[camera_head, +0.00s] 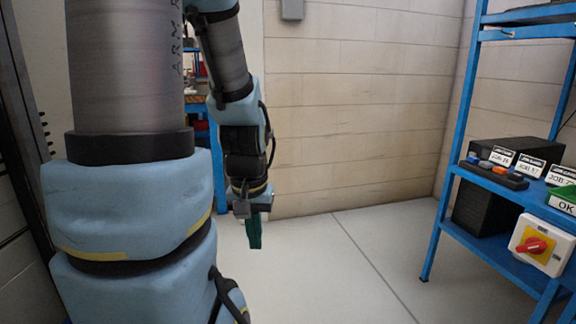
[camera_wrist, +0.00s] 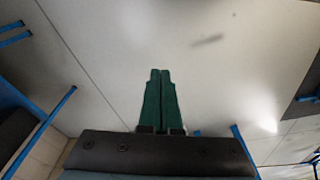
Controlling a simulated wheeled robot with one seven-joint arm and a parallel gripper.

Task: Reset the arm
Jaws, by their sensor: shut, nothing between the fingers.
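My gripper (camera_head: 254,233) hangs at the end of my blue and grey arm, left of centre in the head view. It points down over the bare floor, in front of the brick wall. Its green fingers also show in the wrist view (camera_wrist: 160,85), where they lie side by side with nothing between them. The gripper is shut and touches nothing.
A blue shelf rack (camera_head: 438,200) stands at the right, holding black boxes, job cards and a red rotary switch (camera_head: 532,245) on a yellow plate. A workbench (camera_head: 197,98) is partly hidden behind my arm. The pale floor (camera_head: 345,265) between is clear.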

